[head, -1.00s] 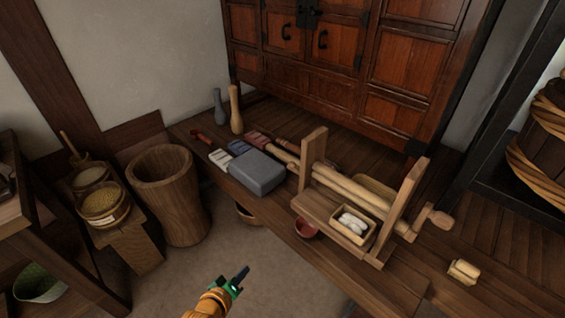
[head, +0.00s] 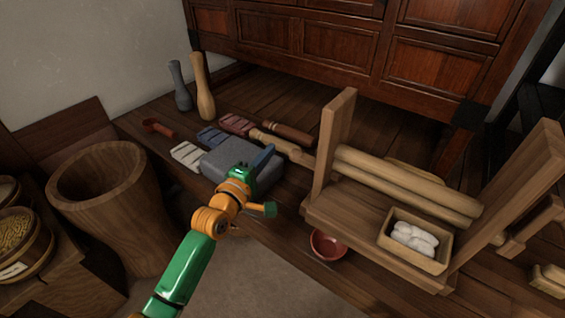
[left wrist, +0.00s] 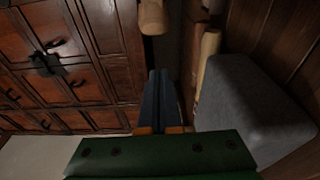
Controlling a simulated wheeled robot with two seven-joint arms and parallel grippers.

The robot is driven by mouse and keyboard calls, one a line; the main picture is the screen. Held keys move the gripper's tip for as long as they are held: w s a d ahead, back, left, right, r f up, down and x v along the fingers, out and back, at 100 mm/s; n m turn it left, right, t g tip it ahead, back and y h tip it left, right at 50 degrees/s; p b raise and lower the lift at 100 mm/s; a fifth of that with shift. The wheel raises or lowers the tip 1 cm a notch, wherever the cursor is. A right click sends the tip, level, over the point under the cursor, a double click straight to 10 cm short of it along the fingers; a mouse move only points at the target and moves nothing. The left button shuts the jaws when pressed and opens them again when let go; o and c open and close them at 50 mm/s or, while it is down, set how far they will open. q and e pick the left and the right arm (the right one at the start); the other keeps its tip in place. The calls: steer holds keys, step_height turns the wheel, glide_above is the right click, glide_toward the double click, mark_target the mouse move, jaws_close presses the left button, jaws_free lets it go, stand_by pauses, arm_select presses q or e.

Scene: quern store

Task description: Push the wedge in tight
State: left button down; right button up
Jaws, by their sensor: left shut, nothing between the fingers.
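The wooden two-roller frame (head: 333,205) stands on the plank floor at the right in the head view, with two pale rollers (head: 405,188) between its posts. I cannot pick out a wedge in it for certain. A pale wooden end (head: 280,143) sticks out left of its left post. My left gripper (head: 263,160) is shut and empty, over the grey stone block (head: 225,165) and left of the frame. In the left wrist view the shut fingers (left wrist: 163,95) point past the stone block (left wrist: 250,100), with a pale wooden end (left wrist: 152,17) ahead. My right gripper is not in view.
A small tray (head: 385,240) of white fluff sits in the frame. A red bowl (head: 328,246) is beside it. Two bottle-shaped pieces (head: 204,90) stand behind the block, near several small coloured blocks (head: 187,156). A wooden mortar (head: 100,200) stands left; small wooden pieces (head: 547,280) lie far right.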

mark_target(297, 162)
arm_select(q)
steer(key=d, duration=0.2)
steer(key=s+d, duration=0.1)
steer(key=shift+d, duration=0.4)
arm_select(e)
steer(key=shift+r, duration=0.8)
arm_select(q)
steer(key=s+d+p, duration=0.2)
steer(key=d, duration=0.1)
steer(key=shift+r, duration=0.1)
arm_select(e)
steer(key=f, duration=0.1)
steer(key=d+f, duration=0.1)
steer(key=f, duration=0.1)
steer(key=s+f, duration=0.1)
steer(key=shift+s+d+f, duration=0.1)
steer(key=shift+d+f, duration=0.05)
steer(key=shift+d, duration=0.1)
